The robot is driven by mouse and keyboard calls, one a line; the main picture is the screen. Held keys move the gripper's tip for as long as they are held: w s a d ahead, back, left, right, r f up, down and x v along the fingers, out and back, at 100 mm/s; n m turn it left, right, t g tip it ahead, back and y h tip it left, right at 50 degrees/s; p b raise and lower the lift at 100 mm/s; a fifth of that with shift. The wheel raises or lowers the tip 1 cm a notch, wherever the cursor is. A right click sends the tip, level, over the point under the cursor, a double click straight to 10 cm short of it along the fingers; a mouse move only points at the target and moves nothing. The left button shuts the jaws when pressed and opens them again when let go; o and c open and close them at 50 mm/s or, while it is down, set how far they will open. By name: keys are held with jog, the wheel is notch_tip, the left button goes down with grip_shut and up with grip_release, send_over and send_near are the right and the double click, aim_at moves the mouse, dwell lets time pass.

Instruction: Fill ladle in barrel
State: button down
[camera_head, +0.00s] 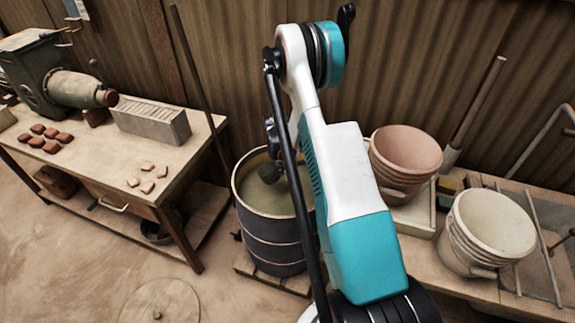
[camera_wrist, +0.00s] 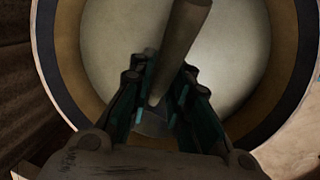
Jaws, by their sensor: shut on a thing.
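The barrel (camera_head: 272,238) is dark with a pale rim and bands, and stands upright left of my arm in the head view. It holds a pale greyish-tan material (camera_head: 262,196). In the wrist view the barrel's round rim (camera_wrist: 66,50) and pale contents (camera_wrist: 115,45) fill most of the picture. My gripper (camera_wrist: 160,95) is over the barrel's mouth, shut on the ladle's rod-like handle (camera_wrist: 180,45). The handle runs up and slightly right from between the fingers in that view. I cannot make out the ladle's bowl. In the head view my arm hides part of the barrel's right side.
A workbench (camera_head: 75,165) on the left holds a green machine (camera_head: 45,75), small tiles and a slatted block (camera_head: 150,122). A pinkish bucket (camera_head: 400,165) and a cream bucket (camera_head: 480,235) stand on the right-hand bench. A corrugated wall is behind.

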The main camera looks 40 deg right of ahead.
notch_tip(320, 180, down, 11)
jog(key=g+b, duration=0.1)
jog(key=b, duration=0.6)
jog(key=shift+w+a+f+h+b, duration=0.15)
jog(key=shift+w+a+h+b, duration=0.15)
jog(key=shift+w+h, duration=0.1)
jog(key=shift+d, duration=0.15)
dwell(0.9)
